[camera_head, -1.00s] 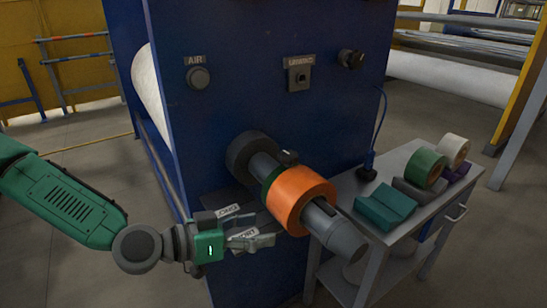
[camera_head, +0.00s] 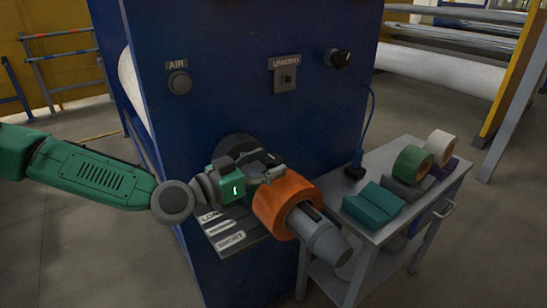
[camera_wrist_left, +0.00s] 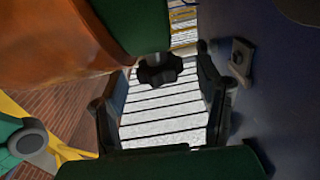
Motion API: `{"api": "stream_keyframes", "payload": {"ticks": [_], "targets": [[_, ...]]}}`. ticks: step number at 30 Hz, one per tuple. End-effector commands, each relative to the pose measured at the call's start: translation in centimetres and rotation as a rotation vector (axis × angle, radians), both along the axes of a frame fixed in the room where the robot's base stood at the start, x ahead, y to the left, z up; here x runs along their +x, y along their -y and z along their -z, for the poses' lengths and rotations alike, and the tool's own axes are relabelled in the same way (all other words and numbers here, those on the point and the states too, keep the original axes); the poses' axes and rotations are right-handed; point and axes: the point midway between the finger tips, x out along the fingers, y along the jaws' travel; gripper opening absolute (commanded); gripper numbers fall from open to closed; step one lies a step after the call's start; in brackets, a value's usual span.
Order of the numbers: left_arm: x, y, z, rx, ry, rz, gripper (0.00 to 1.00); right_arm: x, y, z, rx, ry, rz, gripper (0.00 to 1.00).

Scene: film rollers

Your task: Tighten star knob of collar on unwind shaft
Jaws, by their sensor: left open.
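The star knob (camera_wrist_left: 160,70) is black and lobed, and shows in the left wrist view against the green collar (camera_wrist_left: 137,22). The orange roll (camera_wrist_left: 60,40) fills the upper left there. In the head view the orange roll (camera_head: 285,207) sits around the grey unwind shaft (camera_head: 325,240), whose end sticks out toward the lower right. My left gripper (camera_head: 268,168) is open at the shaft, on the machine side of the roll. In the wrist view its fingers stand either side of the knob, not visibly closed on it. My right gripper is out of view.
The blue machine panel (camera_head: 235,100) rises close behind the gripper, with an AIR knob (camera_head: 179,83) and an UNWIND switch (camera_head: 286,79). A labelled ledge (camera_head: 262,250) is below the shaft. A grey cart (camera_head: 395,225) at right holds teal blocks (camera_head: 373,203) and several rolls.

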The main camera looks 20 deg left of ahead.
Motion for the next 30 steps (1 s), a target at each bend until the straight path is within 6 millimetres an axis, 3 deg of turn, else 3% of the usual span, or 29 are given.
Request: {"api": "stream_keyframes", "payload": {"ticks": [6,15,16,20,21,30], "targets": [[1.6,0.9,0.1,-0.002,-0.001,-0.002,0.59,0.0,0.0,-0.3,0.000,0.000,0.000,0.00],[1.8,1.0,0.1,-0.002,-0.001,-0.002,0.59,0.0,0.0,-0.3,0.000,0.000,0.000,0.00],[1.8,1.0,0.1,-0.002,-0.001,-0.002,0.56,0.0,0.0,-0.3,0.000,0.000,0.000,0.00],[1.8,1.0,0.1,-0.001,-0.002,-0.002,0.10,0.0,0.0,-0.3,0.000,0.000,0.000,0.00],[1.8,1.0,0.1,-0.001,-0.002,-0.003,0.07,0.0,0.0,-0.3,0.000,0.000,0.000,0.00],[1.9,1.1,-0.1,-0.001,0.000,-0.027,0.07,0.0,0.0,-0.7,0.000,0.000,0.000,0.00]]}}
